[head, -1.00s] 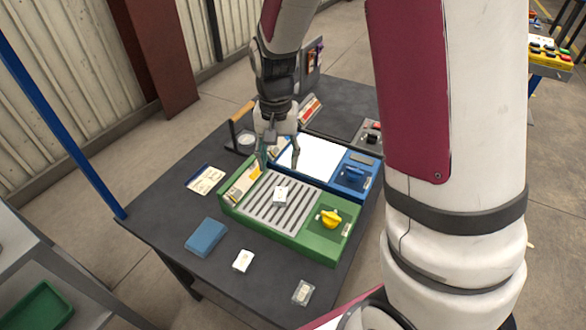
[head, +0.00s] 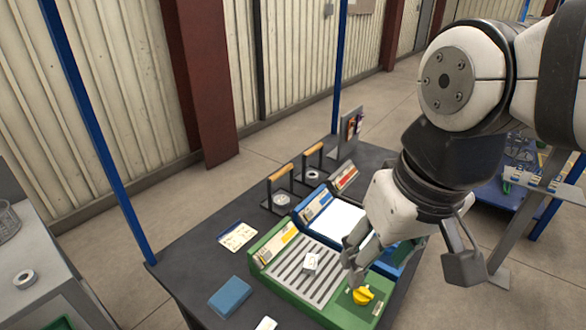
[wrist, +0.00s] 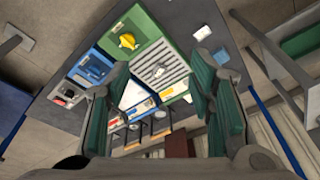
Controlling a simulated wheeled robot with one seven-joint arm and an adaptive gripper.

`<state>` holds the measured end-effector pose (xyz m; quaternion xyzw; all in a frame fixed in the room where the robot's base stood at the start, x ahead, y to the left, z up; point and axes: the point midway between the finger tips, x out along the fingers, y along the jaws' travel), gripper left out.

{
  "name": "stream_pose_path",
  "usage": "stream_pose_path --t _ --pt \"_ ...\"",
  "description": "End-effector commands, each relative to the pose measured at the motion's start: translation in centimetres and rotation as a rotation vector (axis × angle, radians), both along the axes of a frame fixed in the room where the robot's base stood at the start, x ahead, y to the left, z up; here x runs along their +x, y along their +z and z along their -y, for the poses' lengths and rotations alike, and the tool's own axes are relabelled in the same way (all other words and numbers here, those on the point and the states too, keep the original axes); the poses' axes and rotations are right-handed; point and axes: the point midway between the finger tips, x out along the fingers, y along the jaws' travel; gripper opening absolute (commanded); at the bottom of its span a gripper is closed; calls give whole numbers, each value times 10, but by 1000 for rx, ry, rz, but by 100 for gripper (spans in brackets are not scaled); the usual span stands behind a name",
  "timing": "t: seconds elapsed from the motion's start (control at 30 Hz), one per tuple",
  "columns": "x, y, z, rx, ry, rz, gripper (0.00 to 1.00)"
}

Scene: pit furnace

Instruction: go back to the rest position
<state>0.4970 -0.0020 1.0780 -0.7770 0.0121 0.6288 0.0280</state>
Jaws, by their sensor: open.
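My gripper (head: 408,266) is open and empty. In the head view it hangs above the right side of the table, in front of the blue unit (head: 392,260) and partly hiding it. In the wrist view its green-padded fingers (wrist: 160,100) stand wide apart with nothing between them, the table lying well below. A green slatted tray unit (head: 290,262) with a yellow knob (head: 362,295) sits on the dark table, and a small white block (head: 311,263) lies on its slats.
A blue box (head: 230,296) and a printed card (head: 238,236) lie on the table's left part. Two wooden-handled stands (head: 281,180) and an upright panel (head: 350,130) are at the back. A blue post (head: 95,130) rises at the left. A grey shelf unit (head: 40,270) stands left, apart from the table.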

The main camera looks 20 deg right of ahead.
Motion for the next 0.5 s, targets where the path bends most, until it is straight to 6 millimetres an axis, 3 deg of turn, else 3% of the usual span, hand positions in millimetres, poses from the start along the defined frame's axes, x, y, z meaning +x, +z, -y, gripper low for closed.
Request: stream_pose_path --t 0.2,0.5 --pt "-26 0 1 -21 46 24 49" --pt "-27 0 1 -22 49 24 49"
